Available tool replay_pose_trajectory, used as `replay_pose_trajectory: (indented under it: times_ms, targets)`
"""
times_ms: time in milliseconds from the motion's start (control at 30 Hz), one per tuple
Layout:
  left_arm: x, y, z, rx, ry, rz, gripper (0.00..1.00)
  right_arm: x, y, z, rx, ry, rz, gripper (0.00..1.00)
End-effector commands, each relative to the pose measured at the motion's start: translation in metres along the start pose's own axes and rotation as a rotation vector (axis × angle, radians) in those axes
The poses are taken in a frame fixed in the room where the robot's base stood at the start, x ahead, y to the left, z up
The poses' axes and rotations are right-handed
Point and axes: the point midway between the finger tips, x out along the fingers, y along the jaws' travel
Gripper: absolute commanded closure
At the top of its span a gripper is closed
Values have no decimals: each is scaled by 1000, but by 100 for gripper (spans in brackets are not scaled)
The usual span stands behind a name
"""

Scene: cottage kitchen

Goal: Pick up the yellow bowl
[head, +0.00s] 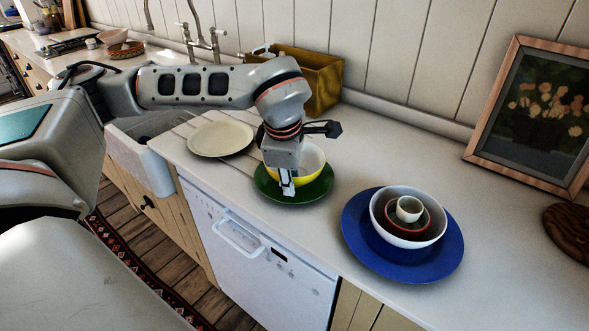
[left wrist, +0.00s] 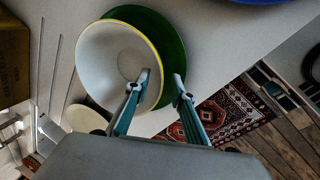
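The yellow bowl (head: 311,163) is yellow outside and white inside. It sits on a green plate (head: 297,199) on the counter, partly hidden behind my left gripper (head: 287,190). In the left wrist view the bowl (left wrist: 100,55) shows its pale inside and yellow rim, with the green plate (left wrist: 174,50) beneath. My left gripper (left wrist: 162,78) points down at the near rim. Its fingers are apart, one over the bowl's inside and one outside the rim. I see no clear contact with the wall. My right gripper is not in view.
A cream plate (head: 221,139) lies left of the bowl, near the sink (head: 140,160). A blue plate (head: 385,262) with stacked bowls and a cup stands to the right. A brassy box (head: 318,85) and a framed picture (head: 535,110) stand behind. Counter between the plates is clear.

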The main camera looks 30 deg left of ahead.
Motion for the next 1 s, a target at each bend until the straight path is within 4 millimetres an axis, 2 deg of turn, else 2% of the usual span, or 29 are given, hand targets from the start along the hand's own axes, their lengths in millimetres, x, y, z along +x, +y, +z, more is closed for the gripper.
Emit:
replay_pose_trajectory:
  times_ms: [33, 67, 133, 633, 767, 1000]
  targets:
    - [0, 0, 0, 0, 0, 0, 76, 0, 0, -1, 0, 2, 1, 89]
    - [0, 0, 0, 0, 0, 0, 81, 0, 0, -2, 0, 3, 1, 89]
    - [0, 0, 0, 0, 0, 0, 100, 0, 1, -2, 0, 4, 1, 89]
    - [-5, 2, 0, 1, -1, 1, 100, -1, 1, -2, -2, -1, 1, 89]
    - [-14, 6, 1, 1, -1, 3, 100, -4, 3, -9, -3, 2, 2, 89]
    - [-44, 21, 4, 2, -3, 5, 100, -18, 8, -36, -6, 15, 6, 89]
